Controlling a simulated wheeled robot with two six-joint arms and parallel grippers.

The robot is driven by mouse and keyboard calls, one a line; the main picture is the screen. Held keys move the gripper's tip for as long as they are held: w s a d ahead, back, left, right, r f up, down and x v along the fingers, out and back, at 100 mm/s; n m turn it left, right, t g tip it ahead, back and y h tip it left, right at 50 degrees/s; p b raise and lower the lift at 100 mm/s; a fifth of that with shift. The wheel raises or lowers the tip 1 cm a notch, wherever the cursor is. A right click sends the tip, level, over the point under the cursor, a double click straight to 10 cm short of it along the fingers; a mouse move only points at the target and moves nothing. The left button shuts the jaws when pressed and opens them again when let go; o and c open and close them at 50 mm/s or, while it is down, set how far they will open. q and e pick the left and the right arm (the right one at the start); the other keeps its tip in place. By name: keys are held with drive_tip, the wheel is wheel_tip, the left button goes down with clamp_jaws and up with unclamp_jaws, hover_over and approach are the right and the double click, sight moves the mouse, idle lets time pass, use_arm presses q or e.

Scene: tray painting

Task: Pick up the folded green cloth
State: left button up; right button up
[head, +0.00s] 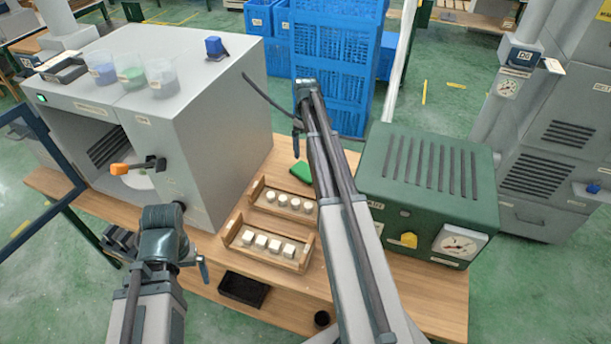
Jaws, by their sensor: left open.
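The folded green cloth (303,171) lies on the wooden bench, behind the rear block rack and just left of my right arm, which may cover part of its right edge. My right gripper (297,144) is small and dark, hanging from the top of that arm; in the picture it shows just above the cloth, apart from it. I cannot tell whether its jaws are open. My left gripper (203,269) is open, mostly hidden behind its own wrist, left of the front rack and well away from the cloth.
Two wooden racks (232,231) of white blocks stand in the bench's middle. A grey booth (220,120) with cups on top stands left; a green machine (432,165) with a gauge stands right. A black tray (243,289) lies in front. Blue crates (335,60) are behind.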

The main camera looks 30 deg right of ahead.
sight(306, 170)
drive_tip(key=shift+w+d+f+b, duration=0.1)
drive_tip(key=shift+w+f+b, duration=0.05)
drive_tip(key=shift+f+b, duration=5.6)
use_arm(q)
wheel_tip(306, 170, down, 12)
drive_tip(key=shift+p, duration=0.35)
use_arm(e)
drive_tip(key=shift+f, duration=0.2)
drive_tip(key=c, duration=1.2)
use_arm(q)
drive_tip(key=shift+r, duration=0.1)
use_arm(e)
drive_tip(key=shift+r, duration=0.1)
use_arm(q)
wheel_tip(306, 170, up, 10)
drive_tip(key=p, duration=1)
use_arm(e)
wheel_tip(306, 170, up, 10)
drive_tip(key=shift+f, duration=0.1)
